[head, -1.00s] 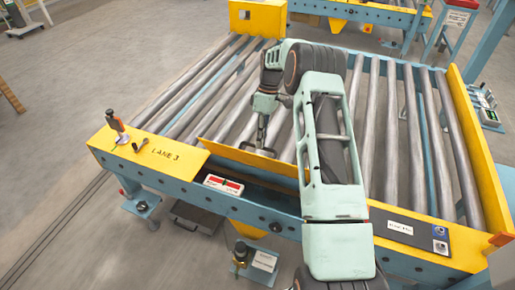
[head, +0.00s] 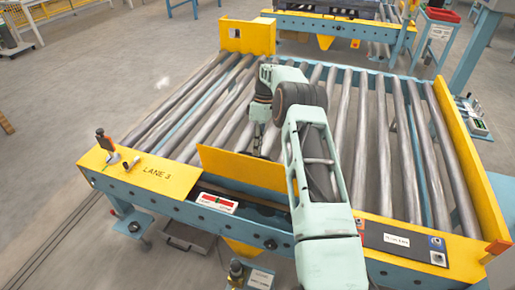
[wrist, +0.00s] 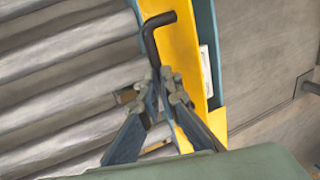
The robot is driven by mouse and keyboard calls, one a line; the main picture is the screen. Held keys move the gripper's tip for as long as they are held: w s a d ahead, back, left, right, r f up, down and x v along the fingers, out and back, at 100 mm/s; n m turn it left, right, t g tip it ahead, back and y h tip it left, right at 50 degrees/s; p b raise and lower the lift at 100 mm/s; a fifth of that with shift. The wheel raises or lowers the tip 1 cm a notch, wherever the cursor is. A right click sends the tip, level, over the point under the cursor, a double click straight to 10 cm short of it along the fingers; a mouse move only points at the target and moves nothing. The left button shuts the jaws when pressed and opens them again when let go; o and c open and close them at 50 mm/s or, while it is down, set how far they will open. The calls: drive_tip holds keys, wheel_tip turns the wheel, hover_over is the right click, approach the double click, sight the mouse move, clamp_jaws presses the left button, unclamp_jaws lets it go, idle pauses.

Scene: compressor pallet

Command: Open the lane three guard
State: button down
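The lane three guard (head: 245,168) is a yellow panel standing up from the front rail, beside the plate marked LANE 3 (head: 157,173). Its yellow face also shows in the wrist view (wrist: 186,55). A black bent handle (wrist: 152,40) stands off the guard on the roller side. My gripper (wrist: 160,92) has its two fingers close together on either side of the handle and appears shut on it.
Grey rollers (head: 385,130) fill the conveyor behind the guard. A red and white label (head: 217,203) sits below the guard. A yellow side wall (head: 462,160) closes the right edge.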

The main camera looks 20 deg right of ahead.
drive_tip(key=shift+s+x, duration=0.2)
drive_tip(key=shift+x, duration=0.95)
drive_tip(key=c, duration=2.2)
unclamp_jaws()
drive_tip(key=shift+o, duration=0.9)
drive_tip(key=shift+w+f, duration=0.1)
drive_tip(key=shift+w, duration=0.05)
drive_tip(key=shift+w+r, duration=0.1)
drive_tip(key=shift+r, duration=0.2)
drive_tip(key=v, duration=0.7)
drive_tip(key=shift+r, duration=0.15)
drive_tip(key=shift+w, duration=0.15)
